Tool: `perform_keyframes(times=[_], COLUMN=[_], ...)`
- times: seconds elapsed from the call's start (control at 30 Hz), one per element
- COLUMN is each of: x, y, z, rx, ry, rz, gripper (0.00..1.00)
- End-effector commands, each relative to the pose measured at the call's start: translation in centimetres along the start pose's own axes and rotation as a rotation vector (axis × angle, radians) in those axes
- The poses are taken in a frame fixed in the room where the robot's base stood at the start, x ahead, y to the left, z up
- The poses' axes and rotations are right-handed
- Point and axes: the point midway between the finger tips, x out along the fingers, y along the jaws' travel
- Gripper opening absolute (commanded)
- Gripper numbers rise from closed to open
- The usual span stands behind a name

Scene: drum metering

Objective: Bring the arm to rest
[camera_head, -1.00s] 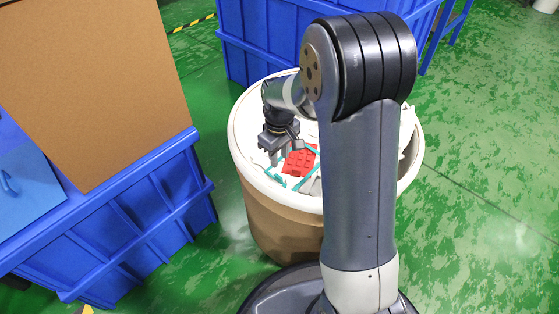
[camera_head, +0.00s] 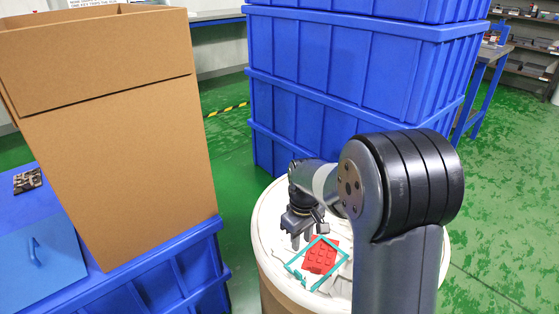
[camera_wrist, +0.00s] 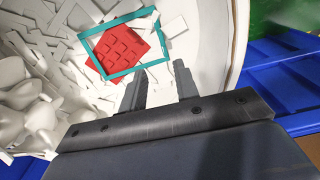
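My gripper (camera_head: 301,241) hangs from my bent arm over the round drum (camera_head: 262,222), fingers pointing down. In the wrist view its two fingers (camera_wrist: 160,88) stand apart with nothing between them. A red studded plate (camera_head: 321,255) lies in the drum, beside and below the gripper. My upper arm hides the drum's right side.
White scraps (camera_wrist: 40,110) fill the drum. A tall cardboard box (camera_head: 120,150) stands on a blue crate (camera_head: 190,270) at the left, with a dark part (camera_head: 27,180) beside it. Stacked blue crates (camera_head: 350,90) stand behind the drum. Green floor (camera_head: 500,200) is open at the right.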

Motion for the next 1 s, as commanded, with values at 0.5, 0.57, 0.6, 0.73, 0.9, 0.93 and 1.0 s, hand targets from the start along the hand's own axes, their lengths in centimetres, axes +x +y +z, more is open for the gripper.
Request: perform_keyframes(times=[0.5,0.57,0.6,0.73,0.9,0.93,1.0], x=[10.2,11.0,11.5,12.1,11.2,11.1,11.2], y=[0.0,0.0,0.0,0.0,0.0,0.0,0.0], z=[0.0,0.0,0.0,0.0,0.0,0.0,0.0], rx=[0.0,0.0,0.0,0.0,0.0,0.0,0.0], ry=[-0.002,-0.001,-0.001,0.0,0.001,0.001,0.001], rz=[-0.001,-0.001,0.0,0.0,0.001,0.001,0.001], gripper=[0.3,0.3,0.3,0.3,0.3,0.3,0.3])
